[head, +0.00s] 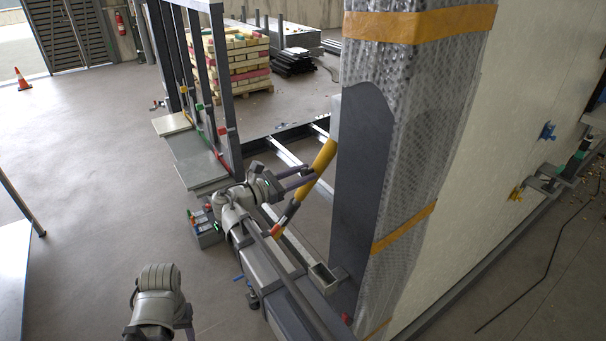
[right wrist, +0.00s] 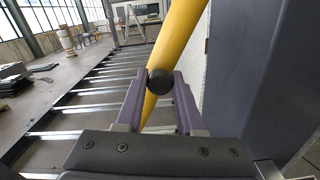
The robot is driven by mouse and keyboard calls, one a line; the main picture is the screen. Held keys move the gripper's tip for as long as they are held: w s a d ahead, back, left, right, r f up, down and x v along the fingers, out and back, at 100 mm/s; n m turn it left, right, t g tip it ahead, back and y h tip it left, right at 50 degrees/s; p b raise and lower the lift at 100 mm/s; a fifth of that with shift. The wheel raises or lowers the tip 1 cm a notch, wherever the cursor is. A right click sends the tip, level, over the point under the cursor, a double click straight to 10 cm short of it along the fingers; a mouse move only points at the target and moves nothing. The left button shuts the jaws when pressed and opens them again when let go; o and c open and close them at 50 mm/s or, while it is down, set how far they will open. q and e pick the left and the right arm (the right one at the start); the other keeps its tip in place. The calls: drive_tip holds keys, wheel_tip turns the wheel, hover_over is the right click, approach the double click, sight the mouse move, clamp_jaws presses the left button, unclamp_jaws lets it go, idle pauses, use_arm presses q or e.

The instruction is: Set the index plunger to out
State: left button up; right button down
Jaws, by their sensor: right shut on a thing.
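The index plunger shows in the right wrist view as a round black knob (right wrist: 160,82) in front of a yellow tube (right wrist: 178,35). My right gripper (right wrist: 160,76) is shut on the knob, with one purple finger on each side of it. In the head view my right gripper (head: 298,178) reaches the slanted yellow tube (head: 322,158) from the left. The knob cannot be made out there, and its stem is hidden in both views. I cannot tell how far out the plunger sits.
A tall wrapped column (head: 420,120) with orange straps stands close to the right of the tube. Grey beams (head: 285,290) run below the arm. A dark upright frame (head: 222,100) and a grey battery-like box (head: 205,232) stand to the left. Open floor lies farther left.

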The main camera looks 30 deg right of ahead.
idle(0.5)
drive_tip(key=shift+a, duration=0.85)
drive_tip(key=c, duration=0.6)
unclamp_jaws()
drive_tip(key=shift+a, duration=0.15)
drive_tip(key=shift+o, duration=0.4)
drive_tip(key=a, duration=0.7)
drive_tip(key=shift+s+a, duration=0.3)
drive_tip(key=shift+s, duration=0.1)
